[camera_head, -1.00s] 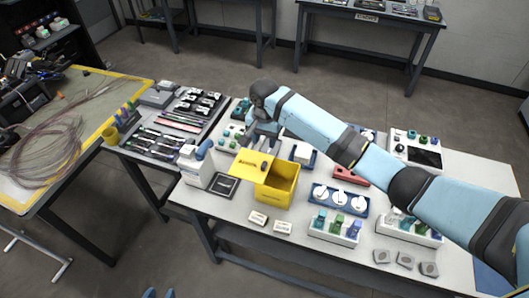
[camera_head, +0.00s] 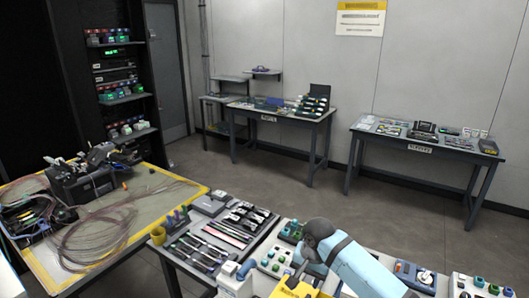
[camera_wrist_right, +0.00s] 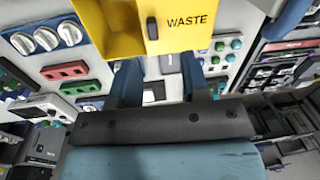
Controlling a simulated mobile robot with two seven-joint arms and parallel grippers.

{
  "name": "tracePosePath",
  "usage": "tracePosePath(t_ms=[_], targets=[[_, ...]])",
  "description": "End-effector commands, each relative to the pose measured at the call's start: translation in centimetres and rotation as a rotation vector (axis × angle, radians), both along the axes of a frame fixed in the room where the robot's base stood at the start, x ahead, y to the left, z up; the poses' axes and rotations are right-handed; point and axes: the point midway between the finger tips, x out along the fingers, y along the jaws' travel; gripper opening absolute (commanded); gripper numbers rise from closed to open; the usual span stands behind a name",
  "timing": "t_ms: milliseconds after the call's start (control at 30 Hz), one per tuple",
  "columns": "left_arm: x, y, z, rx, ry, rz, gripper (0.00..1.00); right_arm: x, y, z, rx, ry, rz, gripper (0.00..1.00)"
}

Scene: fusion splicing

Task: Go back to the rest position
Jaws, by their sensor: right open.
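My right arm (camera_head: 355,268) is blue and comes in from the lower right in the head view, reaching over the near workbench. In the right wrist view its gripper (camera_wrist_right: 158,82) is open, with two dark fingers apart and nothing held between them. A yellow bin marked WASTE (camera_wrist_right: 165,28) is just beyond the fingertips. A yellow part of the bin (camera_head: 297,288) shows beside the gripper at the bottom of the head view. The gripper's tips are largely hidden there. My left gripper is not in view.
A tool tray (camera_head: 222,236) lies left of the arm. A yellow-edged table (camera_head: 150,185) with coiled fibres (camera_head: 100,228) stands at the left. Two more benches stand at the back wall, with open floor (camera_head: 310,205) in between. In the wrist view, a panel with white knobs (camera_wrist_right: 45,38) is close by.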

Motion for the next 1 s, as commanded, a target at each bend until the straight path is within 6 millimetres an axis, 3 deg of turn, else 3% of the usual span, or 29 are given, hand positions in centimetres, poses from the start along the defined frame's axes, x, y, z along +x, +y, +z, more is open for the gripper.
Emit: tracePosePath(t_ms=[33,200,500,700,900,1000], targets=[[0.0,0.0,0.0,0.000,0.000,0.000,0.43,-1.6,0.7,-2.3,0.040,-0.020,0.039,0.43],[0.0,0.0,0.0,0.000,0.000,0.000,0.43,-6.1,2.5,-8.1,0.162,-0.185,0.185,0.43],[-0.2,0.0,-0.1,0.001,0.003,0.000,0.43,-14.6,2.0,-13.8,0.208,-0.512,0.361,0.43],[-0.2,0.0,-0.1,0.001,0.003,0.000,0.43,-21.4,-0.7,-15.3,0.101,-0.739,0.470,0.43],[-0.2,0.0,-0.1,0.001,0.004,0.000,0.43,-27.6,-4.1,-14.9,-0.075,-0.903,0.582,0.43],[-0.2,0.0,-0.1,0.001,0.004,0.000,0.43,-29.5,-5.3,-14.3,-0.144,-0.949,0.624,0.43]])
